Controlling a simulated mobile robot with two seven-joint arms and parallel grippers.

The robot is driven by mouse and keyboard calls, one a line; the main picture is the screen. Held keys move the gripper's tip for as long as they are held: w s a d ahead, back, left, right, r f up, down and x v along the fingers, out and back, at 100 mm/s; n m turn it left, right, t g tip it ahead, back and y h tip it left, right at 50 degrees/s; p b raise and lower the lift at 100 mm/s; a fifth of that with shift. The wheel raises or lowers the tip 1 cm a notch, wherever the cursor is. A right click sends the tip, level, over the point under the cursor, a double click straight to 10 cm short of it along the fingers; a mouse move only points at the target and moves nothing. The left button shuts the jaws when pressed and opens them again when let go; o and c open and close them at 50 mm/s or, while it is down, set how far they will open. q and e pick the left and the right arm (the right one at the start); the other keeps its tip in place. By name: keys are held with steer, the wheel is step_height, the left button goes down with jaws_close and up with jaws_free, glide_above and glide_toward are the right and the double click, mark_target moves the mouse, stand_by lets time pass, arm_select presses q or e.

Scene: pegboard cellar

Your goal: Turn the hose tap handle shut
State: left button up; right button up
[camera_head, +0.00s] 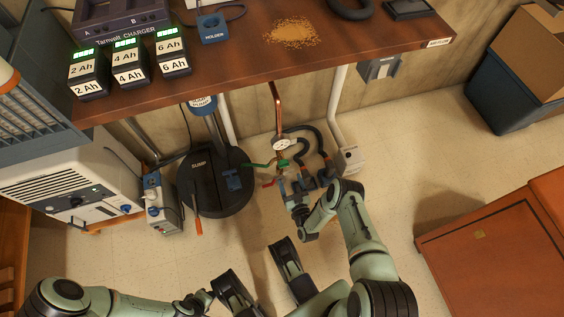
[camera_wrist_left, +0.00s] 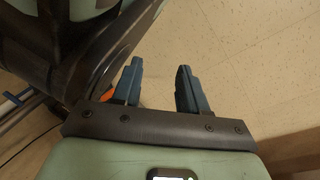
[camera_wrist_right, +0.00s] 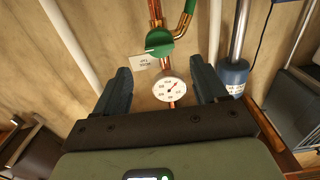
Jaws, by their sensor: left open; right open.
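The hose tap has a green handle (camera_head: 283,163), seen beyond my right gripper in the head view. In the right wrist view the green handle (camera_wrist_right: 160,44) is on a copper pipe (camera_wrist_right: 154,10), with a white tag (camera_wrist_right: 143,63) beside it. My right gripper (camera_head: 302,181) is open and empty near the pipework. In its wrist view (camera_wrist_right: 160,80) the handle is beyond the fingertips, with no visible contact. My left gripper (camera_wrist_left: 157,68) is open and empty in its wrist view, low over the floor.
A round gauge (camera_head: 281,144) is on the pipework and shows between my right fingers. Dark curved hoses (camera_head: 318,137) and a red lever (camera_head: 268,184) are close by. A black sump lid (camera_head: 212,190) is left of the tap. The workbench (camera_head: 250,62) overhangs behind.

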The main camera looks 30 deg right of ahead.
mark_target(284, 164)
steer(key=b+x, duration=0.2)
steer(key=x, duration=0.6)
steer(key=shift+b, duration=0.3)
arm_select(q)
steer(key=s+f+g, duration=0.2)
steer(key=s+f, duration=0.1)
steer(key=s, duration=0.3)
steer(key=shift+s+a+f, duration=0.25)
steer(key=shift+a+f, duration=0.1)
steer(key=shift+a, duration=0.05)
arm_select(e)
steer(key=shift+w+d, duration=0.1)
steer(key=shift+w, duration=0.55)
steer(key=c, duration=1)
